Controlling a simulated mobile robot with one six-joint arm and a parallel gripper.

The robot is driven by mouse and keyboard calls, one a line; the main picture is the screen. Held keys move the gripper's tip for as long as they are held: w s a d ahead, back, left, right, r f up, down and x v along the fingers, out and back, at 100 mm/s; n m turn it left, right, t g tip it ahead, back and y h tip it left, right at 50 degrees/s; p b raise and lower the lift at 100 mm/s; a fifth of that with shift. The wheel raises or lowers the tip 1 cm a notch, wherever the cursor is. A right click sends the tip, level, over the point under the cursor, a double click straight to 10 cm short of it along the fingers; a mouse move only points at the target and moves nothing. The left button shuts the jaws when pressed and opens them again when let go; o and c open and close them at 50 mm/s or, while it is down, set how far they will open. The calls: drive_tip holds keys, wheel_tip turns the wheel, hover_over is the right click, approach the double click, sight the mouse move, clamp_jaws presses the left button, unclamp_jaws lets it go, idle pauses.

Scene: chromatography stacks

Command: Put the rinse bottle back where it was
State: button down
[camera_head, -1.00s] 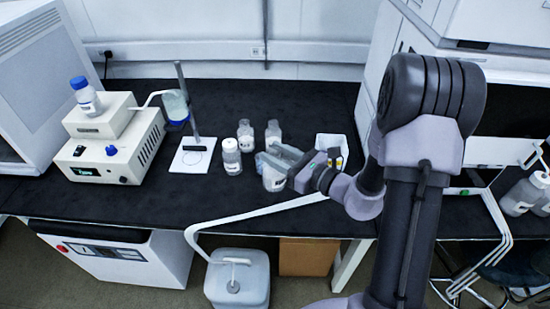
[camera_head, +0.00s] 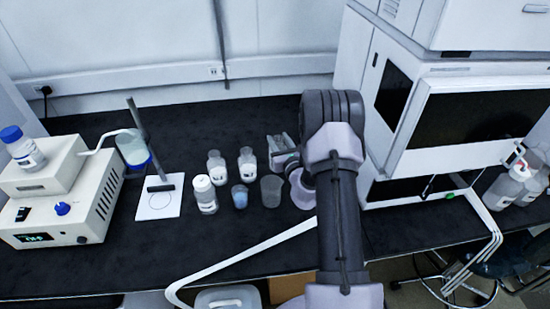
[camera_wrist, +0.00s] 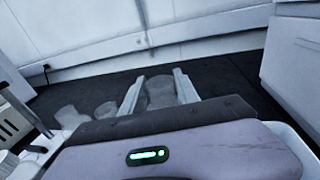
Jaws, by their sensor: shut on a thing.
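My gripper (camera_wrist: 157,92) is shut on a translucent grey bottle (camera_wrist: 160,93), which stands between its two fingers in the wrist view. I take this to be the rinse bottle; no label on it is readable. In the head view my gripper (camera_head: 281,149) is over the back part of the black bench, right of two clear labelled bottles, (camera_head: 216,168) and (camera_head: 247,163). The held bottle is mostly hidden there by the fingers and arm. I cannot tell whether its base touches the bench.
A white-capped bottle (camera_head: 205,195), a cup with blue content (camera_head: 240,197) and a grey beaker (camera_head: 271,191) stand in front. A stand with a ring (camera_head: 159,199) and a white instrument (camera_head: 62,205) are left. A tall white cabinet (camera_head: 465,100) is close right. The back bench strip is clear.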

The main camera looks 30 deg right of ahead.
wheel_tip(320, 180, down, 4)
drive_tip(key=shift+b, duration=0.8)
drive_tip(key=shift+r, duration=0.15)
drive_tip(key=c, duration=0.9)
unclamp_jaws()
